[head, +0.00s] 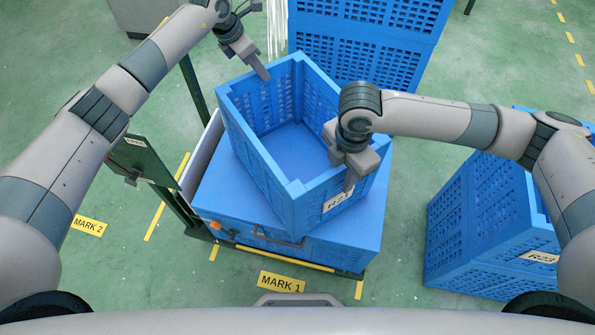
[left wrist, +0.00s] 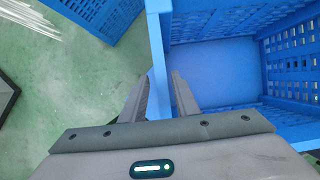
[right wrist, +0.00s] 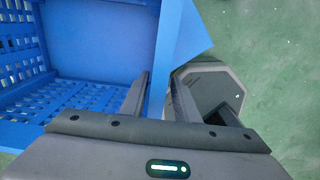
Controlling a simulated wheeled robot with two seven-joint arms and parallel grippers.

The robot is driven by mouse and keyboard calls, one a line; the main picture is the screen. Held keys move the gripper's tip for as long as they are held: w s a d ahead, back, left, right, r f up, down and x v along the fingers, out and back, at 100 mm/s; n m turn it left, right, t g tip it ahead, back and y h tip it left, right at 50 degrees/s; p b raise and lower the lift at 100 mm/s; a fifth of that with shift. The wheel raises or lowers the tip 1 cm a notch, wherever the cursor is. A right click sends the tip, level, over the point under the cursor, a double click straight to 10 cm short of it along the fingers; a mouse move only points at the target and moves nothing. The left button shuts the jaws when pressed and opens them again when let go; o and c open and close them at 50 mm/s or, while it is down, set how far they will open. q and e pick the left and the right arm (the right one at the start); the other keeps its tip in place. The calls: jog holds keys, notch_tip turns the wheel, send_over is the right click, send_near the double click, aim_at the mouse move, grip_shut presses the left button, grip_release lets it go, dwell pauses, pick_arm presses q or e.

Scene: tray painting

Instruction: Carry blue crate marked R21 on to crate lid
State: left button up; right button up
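The blue crate marked R21 (head: 297,190) is open-topped and empty, and sits skewed over the flat blue lid (head: 222,190) of a larger box. Whether its base touches the lid cannot be told. My left gripper (head: 264,72) is at the crate's far left rim. In the left wrist view its fingers (left wrist: 160,76) close on both sides of the crate wall (left wrist: 157,45). My right gripper (head: 349,182) is at the near right rim, by the R21 label. In the right wrist view its fingers (right wrist: 160,76) close on both sides of the wall (right wrist: 165,40).
A blue crate marked R23 (head: 480,240) stands at the right. Tall blue crates (head: 365,45) stand behind. A dark green frame (head: 150,165) is at the left of the box. Floor signs MARK 1 (head: 281,282) and MARK 2 (head: 88,225) lie on open green floor.

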pick_arm(q)
jog(key=v, duration=1)
jog(key=shift+r, duration=0.4)
jog(key=shift+a, duration=0.15)
pick_arm(e)
jog(key=shift+r, duration=0.1)
notch_tip(320, 180, up, 12)
jog(key=shift+f, duration=0.1)
dwell(0.6)
